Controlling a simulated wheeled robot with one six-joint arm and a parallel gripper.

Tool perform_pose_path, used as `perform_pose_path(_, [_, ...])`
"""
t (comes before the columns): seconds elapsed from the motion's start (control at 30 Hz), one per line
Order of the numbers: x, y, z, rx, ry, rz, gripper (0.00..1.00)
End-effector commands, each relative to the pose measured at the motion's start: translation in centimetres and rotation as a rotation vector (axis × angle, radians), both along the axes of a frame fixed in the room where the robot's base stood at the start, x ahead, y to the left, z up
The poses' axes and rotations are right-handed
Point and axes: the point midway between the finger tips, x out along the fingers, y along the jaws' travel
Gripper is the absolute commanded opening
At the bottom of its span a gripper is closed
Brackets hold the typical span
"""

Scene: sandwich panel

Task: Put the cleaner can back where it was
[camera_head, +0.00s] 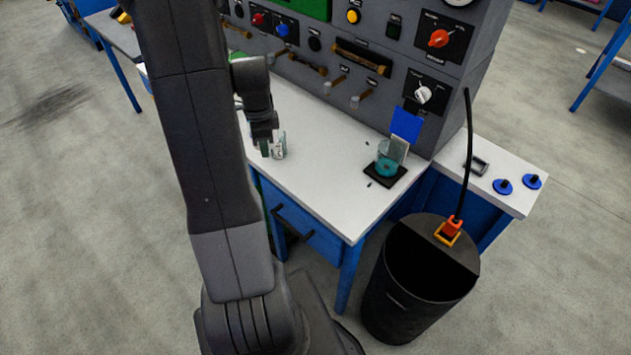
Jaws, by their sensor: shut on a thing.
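The cleaner can (279,147), small and whitish with dark markings, shows beside my gripper over the white bench top, near its front edge. My gripper (268,148) points down and is shut on the can. My gripper hides part of the can. I cannot tell whether the can's base touches the bench top (325,185).
A beaker of teal liquid (387,164) stands on a black pad at the bench's right. The grey panel (385,60) with knobs and handles rises behind. A black bin (400,300) stands in front right. The bench between can and beaker is clear.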

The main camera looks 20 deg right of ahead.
Motion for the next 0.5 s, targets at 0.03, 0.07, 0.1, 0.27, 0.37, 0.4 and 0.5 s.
perform_pose_path(0.03, [-0.4, -0.6, -0.2, 0.000, -0.002, -0.070, 0.00])
perform_pose_path(0.07, [-0.6, -0.9, -0.2, 0.000, -0.001, -0.115, 0.00])
perform_pose_path(0.1, [-0.9, -1.3, -0.1, 0.000, -0.002, -0.173, 0.00])
perform_pose_path(0.27, [-2.2, -3.0, 0.0, 0.002, -0.002, -0.415, 0.00])
perform_pose_path(0.37, [-3.1, -4.0, 0.1, 0.002, -0.003, -0.571, 0.00])
perform_pose_path(0.4, [-3.5, -4.3, 0.2, 0.002, -0.003, -0.631, 0.00])
perform_pose_path(0.5, [-4.3, -5.2, 0.3, 0.002, -0.003, -0.771, 0.00])
